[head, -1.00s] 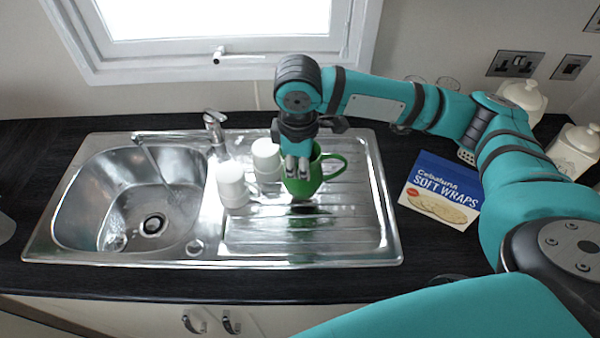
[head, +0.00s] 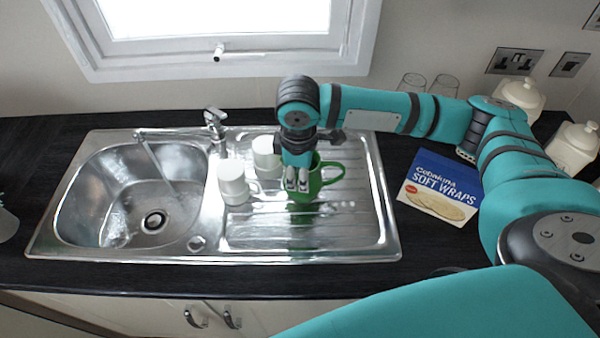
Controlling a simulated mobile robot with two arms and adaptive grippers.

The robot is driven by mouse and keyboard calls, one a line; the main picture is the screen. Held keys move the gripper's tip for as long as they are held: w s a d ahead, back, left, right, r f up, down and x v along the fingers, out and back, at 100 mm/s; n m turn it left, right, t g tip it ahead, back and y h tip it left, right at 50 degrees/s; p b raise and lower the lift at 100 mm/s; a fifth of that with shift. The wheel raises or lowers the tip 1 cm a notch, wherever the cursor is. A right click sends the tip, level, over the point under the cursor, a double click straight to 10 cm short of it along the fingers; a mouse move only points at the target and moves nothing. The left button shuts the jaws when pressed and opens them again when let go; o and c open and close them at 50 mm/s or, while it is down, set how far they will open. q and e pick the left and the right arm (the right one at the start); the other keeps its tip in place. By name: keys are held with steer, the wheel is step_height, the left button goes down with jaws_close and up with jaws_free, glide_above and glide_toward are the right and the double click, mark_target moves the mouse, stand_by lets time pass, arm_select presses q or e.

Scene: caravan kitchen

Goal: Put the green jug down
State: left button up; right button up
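The green jug (head: 317,182) is upright over the drainer (head: 350,235) of the steel sink, with its handle to the right. My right gripper (head: 297,185) reaches down from above, its fingertips at the jug's near left side. The fingers appear closed on the jug's wall. A green reflection shows on the drainer below the jug. I cannot tell whether the jug's base touches the steel. My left gripper is not in view.
Two white mugs (head: 233,182) (head: 265,156) stand on the drainer just left of the jug. The sink bowl (head: 120,200) and tap (head: 214,122) are further left. A soft wraps packet (head: 440,188), two glasses (head: 443,86) and white canisters (head: 574,148) are to the right. The drainer's front is clear.

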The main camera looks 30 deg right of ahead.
step_height(320, 180, up, 12)
steer(key=b, duration=0.2)
steer(key=shift+s+a+r, duration=0.15)
steer(key=shift+s+a, duration=0.2)
steer(key=shift+s, duration=0.05)
stand_by(0.4)
